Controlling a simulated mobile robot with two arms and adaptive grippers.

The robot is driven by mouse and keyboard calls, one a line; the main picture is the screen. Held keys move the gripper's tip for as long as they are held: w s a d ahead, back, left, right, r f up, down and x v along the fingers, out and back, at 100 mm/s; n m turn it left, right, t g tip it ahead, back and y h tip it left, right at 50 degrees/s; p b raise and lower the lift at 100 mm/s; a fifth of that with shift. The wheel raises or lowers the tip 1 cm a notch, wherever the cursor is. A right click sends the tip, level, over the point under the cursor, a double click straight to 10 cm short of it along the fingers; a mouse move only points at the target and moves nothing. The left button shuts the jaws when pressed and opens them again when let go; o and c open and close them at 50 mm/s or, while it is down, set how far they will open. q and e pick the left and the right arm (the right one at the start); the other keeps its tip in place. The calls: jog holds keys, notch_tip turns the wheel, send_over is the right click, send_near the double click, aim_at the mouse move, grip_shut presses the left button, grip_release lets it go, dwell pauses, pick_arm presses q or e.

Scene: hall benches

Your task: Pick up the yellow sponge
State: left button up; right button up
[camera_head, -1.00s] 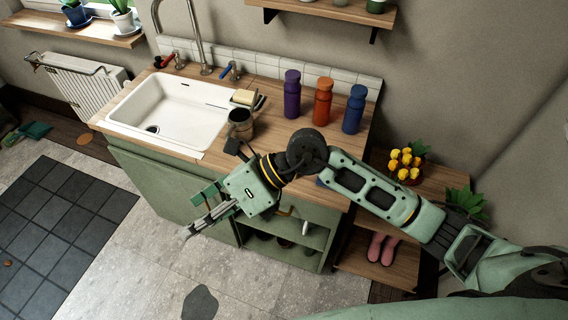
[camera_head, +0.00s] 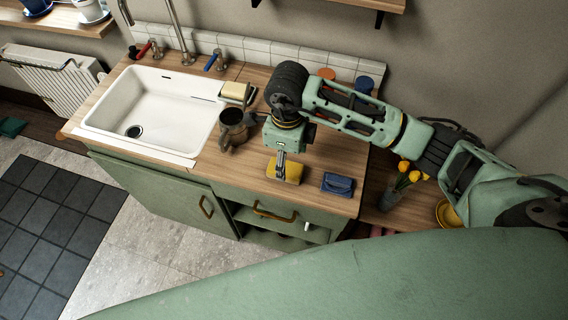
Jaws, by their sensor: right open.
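The yellow sponge (camera_head: 295,171) lies on the wooden counter, right of the sink and near the front edge. My right gripper (camera_head: 281,172) points down over it, with one finger showing in front of the sponge and covering part of it. The gripper is open. The other finger is hidden, and I cannot tell if the fingers touch the sponge. My left gripper is not in view.
A folded blue cloth (camera_head: 338,184) lies right of the sponge. A dark metal mug (camera_head: 233,125) stands to the left, by the white sink (camera_head: 150,108). A pale block (camera_head: 235,91) sits behind the mug. Bottles stand behind my arm. Yellow flowers (camera_head: 405,175) are at the right.

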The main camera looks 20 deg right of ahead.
aim_at(294, 170)
jog(key=shift+s+f+p, duration=0.25)
jog(key=shift+f+p, duration=0.05)
jog(key=shift+f, duration=0.05)
jog(key=f, duration=0.2)
jog(key=w+f+p, duration=0.1)
jog(key=f, duration=0.1)
jog(key=shift+w+f+p, duration=0.1)
jog(key=shift+p, duration=0.2)
jog(key=shift+f, duration=0.4)
jog(key=c, duration=1.1)
jog(key=shift+r, duration=0.1)
